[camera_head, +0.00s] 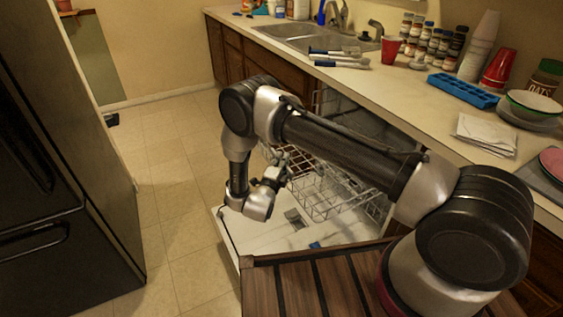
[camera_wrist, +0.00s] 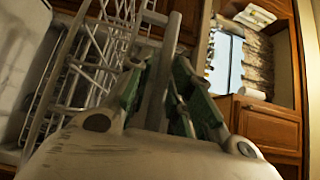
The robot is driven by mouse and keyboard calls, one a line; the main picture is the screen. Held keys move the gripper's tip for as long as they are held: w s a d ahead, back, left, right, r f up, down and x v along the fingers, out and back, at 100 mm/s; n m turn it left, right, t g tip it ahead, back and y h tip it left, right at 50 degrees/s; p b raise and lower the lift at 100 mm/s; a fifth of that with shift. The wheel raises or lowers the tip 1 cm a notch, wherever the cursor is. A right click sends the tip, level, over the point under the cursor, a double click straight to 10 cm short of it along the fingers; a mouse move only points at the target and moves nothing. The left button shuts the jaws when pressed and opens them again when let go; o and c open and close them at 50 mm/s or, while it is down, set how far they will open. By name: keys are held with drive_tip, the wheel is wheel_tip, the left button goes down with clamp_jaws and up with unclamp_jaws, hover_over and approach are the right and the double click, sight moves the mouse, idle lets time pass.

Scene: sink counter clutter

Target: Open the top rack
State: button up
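The dishwasher stands open under the counter, with its white door (camera_head: 255,245) folded down. A wire rack (camera_head: 335,190) shows over the door, partly hidden by my arm. The head view does not clearly separate the upper and lower levels. In the wrist view, white wire rack (camera_wrist: 85,75) fills the left side. My gripper (camera_head: 283,156) is at the rack's left front part. In the wrist view, the green-padded fingers of my gripper (camera_wrist: 162,75) close in on both sides of a grey bar, which looks like the rack's front rail. The exact contact is partly hidden.
The counter (camera_head: 400,85) above holds a sink (camera_head: 310,35), a red cup (camera_head: 390,50), spice jars, a blue tray (camera_head: 462,90) and bowls. A black fridge (camera_head: 40,200) stands at the left. Bare tiled floor (camera_head: 175,200) lies between it and the door.

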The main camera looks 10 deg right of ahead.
drive_tip(key=v, duration=1.2)
